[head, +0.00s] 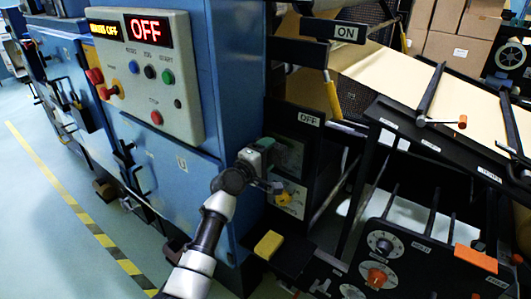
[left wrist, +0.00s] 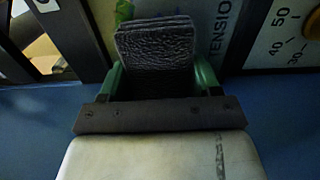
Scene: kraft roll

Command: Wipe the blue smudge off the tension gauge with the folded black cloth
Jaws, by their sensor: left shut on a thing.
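My left gripper (head: 266,166) is in front of the dark frame to the right of the blue cabinet. In the left wrist view its green fingers (left wrist: 157,78) are shut on the folded black cloth (left wrist: 155,50). The cloth stands out in front of the tension gauge (left wrist: 222,35), a pale plate lettered TENSION; I cannot tell whether they touch. In the head view the gauge (head: 288,155) is partly behind the gripper. A small greenish patch (left wrist: 124,12) shows beside the cloth's top. My right gripper is not in view.
A numbered dial plate (left wrist: 290,35) is right of the gauge. A yellow block (head: 268,244) lies on a black ledge below my gripper. A control panel (head: 147,75) reading OFF is at upper left. Black rods (head: 388,200) and a knob panel (head: 395,262) stand at right.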

